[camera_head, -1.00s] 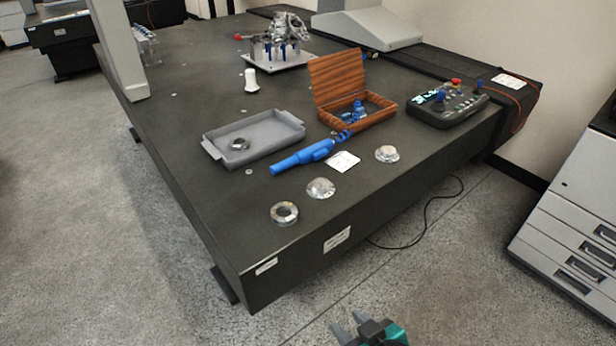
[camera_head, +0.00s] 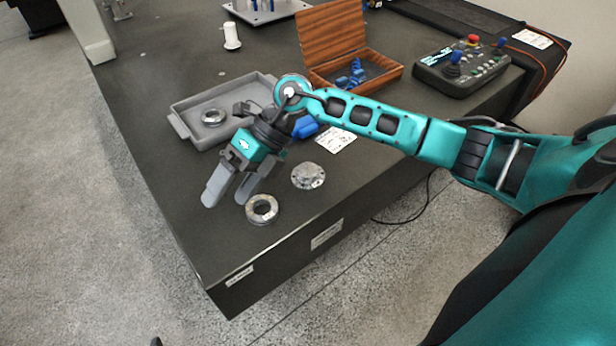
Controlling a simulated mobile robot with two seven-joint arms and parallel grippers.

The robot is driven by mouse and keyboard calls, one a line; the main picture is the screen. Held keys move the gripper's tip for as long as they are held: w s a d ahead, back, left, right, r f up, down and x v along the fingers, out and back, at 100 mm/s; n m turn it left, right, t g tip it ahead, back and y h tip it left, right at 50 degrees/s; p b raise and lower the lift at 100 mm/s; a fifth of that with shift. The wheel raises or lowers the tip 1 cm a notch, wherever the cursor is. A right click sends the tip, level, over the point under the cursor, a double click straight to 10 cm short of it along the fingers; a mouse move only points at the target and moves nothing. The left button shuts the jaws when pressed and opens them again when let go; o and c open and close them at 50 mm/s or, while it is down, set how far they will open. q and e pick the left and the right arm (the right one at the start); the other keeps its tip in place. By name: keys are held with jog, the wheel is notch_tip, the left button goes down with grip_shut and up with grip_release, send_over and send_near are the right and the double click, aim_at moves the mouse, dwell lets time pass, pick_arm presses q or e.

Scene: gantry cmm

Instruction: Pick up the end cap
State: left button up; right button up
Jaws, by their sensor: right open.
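A round silver flanged disc with a raised centre (camera_head: 308,176), which looks like the end cap, lies flat on the dark table near its front edge. A thick silver ring (camera_head: 262,209) lies to its left and nearer the edge. My right gripper (camera_head: 227,196) is open and empty, fingers pointing down and left. It appears above the table, left of the ring and disc, and I see no contact with either. My left gripper is not in view.
A grey tray (camera_head: 178,125) holding a ring (camera_head: 212,117) sits behind my gripper. My right arm partly covers a blue tool (camera_head: 305,127). A white label card (camera_head: 335,139), open wooden box (camera_head: 390,73) and control panel (camera_head: 462,70) stand farther right.

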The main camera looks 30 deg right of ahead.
jog(key=w+d+h, duration=0.4)
jog(key=d+h, duration=0.2)
jog(key=d, duration=0.5)
jog(key=h+b, duration=0.1)
jog(key=h, duration=0.2)
send_over(307, 169)
jog(key=shift+t, duration=0.4)
jog(key=f, duration=0.4)
jog(key=shift+s+d+f, duration=0.1)
jog(key=shift+s+f, duration=0.15)
jog(key=shift+w+f+b, duration=0.2)
jog(key=shift+f+b, duration=0.35)
jog(key=shift+f, duration=2.35)
jog(key=shift+c, duration=0.4)
jog(key=c, duration=1.2)
